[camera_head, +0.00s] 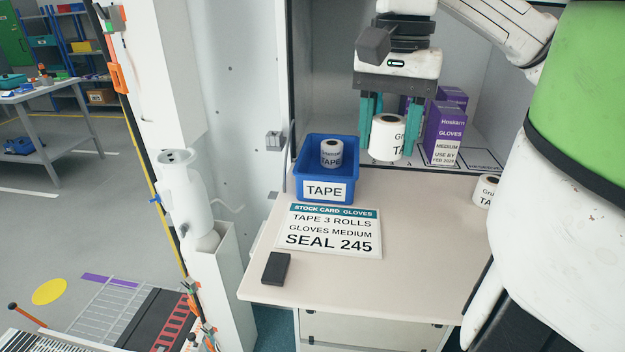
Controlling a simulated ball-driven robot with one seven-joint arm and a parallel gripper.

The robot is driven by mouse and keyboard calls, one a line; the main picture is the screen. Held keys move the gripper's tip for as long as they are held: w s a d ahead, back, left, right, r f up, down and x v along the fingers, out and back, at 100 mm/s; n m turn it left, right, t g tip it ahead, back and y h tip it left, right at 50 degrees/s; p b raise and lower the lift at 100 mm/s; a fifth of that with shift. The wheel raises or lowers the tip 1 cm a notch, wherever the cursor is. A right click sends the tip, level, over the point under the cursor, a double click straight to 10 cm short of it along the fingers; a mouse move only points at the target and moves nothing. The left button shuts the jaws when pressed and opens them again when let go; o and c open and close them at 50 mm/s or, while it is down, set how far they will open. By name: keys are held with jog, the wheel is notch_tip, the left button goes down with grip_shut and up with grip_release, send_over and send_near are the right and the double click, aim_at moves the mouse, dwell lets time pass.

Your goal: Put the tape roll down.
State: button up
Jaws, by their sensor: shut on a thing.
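A white tape roll (385,138) with a printed label is between the two teal fingers of my gripper (388,130). The gripper points down and is shut on the roll, over the back of the pale worktop (420,240). I cannot tell whether the roll touches the surface below it. A blue bin labelled TAPE (325,190) stands to the left of the gripper and holds another tape roll (331,153). A third tape roll (486,191) stands at the right of the worktop, partly hidden by my own body.
Purple glove boxes (445,135) stand just right of the gripper in the back compartment. A stock card (330,231) reading "TAPE 3 ROLLS, GLOVES MEDIUM, SEAL 245" lies in front of the bin. A dark block (276,268) lies near the front left edge. The worktop's middle is clear.

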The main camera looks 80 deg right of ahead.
aim_at(326, 173)
jog(key=w+d+f, duration=0.2)
jog(key=w+d+f+b, duration=0.1)
jog(key=w+d+f, duration=0.1)
jog(key=w, duration=0.1)
jog(key=w+d+f, duration=0.2)
jog(key=shift+w+f+b, duration=0.2)
jog(key=shift+w+b, duration=0.1)
jog(key=shift+b, duration=0.1)
jog(key=shift+w+d+f, duration=0.35)
jog(key=shift+w+f, duration=0.05)
jog(key=shift+f, duration=0.15)
jog(key=f, duration=0.1)
jog(key=f+b, duration=0.1)
jog(key=f, duration=0.1)
jog(key=w+f, duration=0.1)
jog(key=shift+d+f, duration=0.35)
jog(key=shift+d, duration=0.05)
jog(key=shift+c, duration=1.4)
jog(key=o, duration=1)
notch_tip(326, 173, up, 12)
jog(key=shift+r+b, duration=0.1)
jog(key=shift+b, duration=0.55)
